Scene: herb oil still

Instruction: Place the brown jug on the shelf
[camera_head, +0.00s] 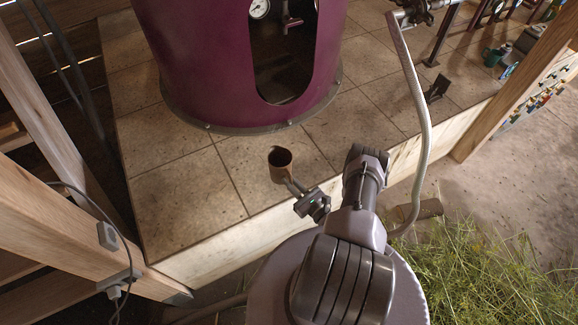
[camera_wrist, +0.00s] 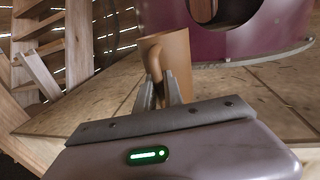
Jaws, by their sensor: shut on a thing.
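The brown jug (camera_head: 281,164) is upright at the tip of my gripper (camera_head: 293,186), in front of the purple still, over the tiled platform. In the wrist view the jug (camera_wrist: 172,58) stands just beyond the fingers, its handle toward me. My gripper (camera_wrist: 160,92) is shut on the jug at its handle. I cannot tell whether the jug's base touches the tiles. A wooden shelf-like frame (camera_wrist: 50,45) shows at the left in the wrist view; I cannot tell if it is the task's shelf.
The large purple still (camera_head: 190,70) stands on the tiled platform (camera_head: 180,190) behind the jug. Wooden posts (camera_head: 60,200) with a cable rise at the left. A bent grey pipe (camera_head: 415,110) stands right of my arm. Cut herbs (camera_head: 480,275) lie on the floor at lower right.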

